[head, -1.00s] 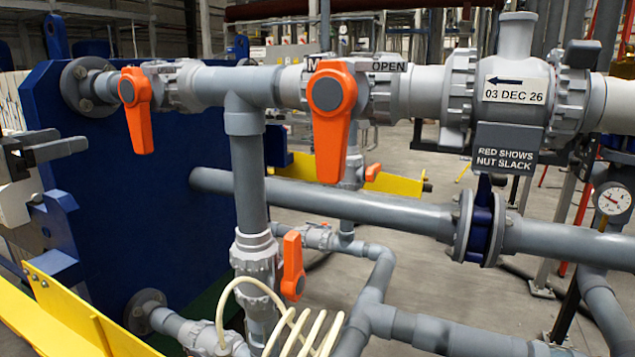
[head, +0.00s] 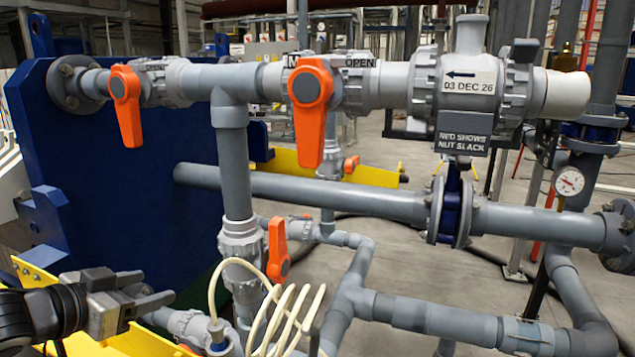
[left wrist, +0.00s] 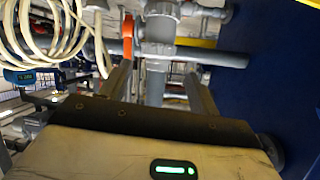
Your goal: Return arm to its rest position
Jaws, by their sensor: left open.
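My left gripper (head: 152,290) is at the lower left of the head view, its two fingers apart and pointing right, with nothing between them. It is in front of the blue plate (head: 130,190) and above the yellow rail, clear of the orange valve handles. In the left wrist view its two fingers (left wrist: 160,88) point away, spread apart, with grey pipe and an orange handle (left wrist: 127,35) beyond them. My right gripper is not seen in either view.
A cream coiled hose (head: 285,315) is right of the gripper. A yellow rail (head: 125,343) runs below it. A dated check valve (head: 468,85) and gauge (head: 568,181) are at right.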

